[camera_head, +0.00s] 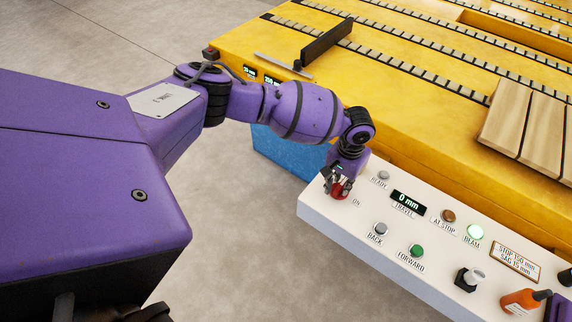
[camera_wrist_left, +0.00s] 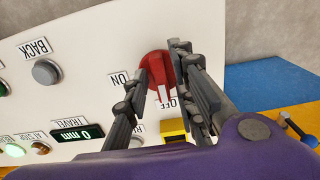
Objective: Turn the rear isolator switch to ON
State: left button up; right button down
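The rear isolator switch is a red rotary knob (camera_wrist_left: 155,68) with a white pointer, on the white control panel (camera_head: 318,208). In the left wrist view the pointer lies close to the OFF label (camera_wrist_left: 174,103); the ON label (camera_wrist_left: 118,79) is to its left. My left gripper (camera_wrist_left: 158,75) has its dark fingers apart, one on either side of the knob; I cannot tell whether they touch it. In the head view the left gripper (camera_head: 339,180) is over the knob (camera_head: 341,191) and partly hides it. A purple part, likely my right gripper (camera_head: 556,294), is cut off at the lower right edge.
The panel holds the BACK button (camera_head: 380,229), green FORWARD button (camera_head: 417,251), a lit BEAM lamp (camera_head: 475,232), a display (camera_head: 407,203) reading 0 mm, a black-and-white switch (camera_head: 470,279) and an orange item (camera_head: 521,301). A yellow conveyor (camera_head: 400,95) carrying wooden slats (camera_head: 503,118) lies behind.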

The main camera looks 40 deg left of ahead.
pick_arm(q)
grip_shut()
jog(key=shift+r, duration=0.1)
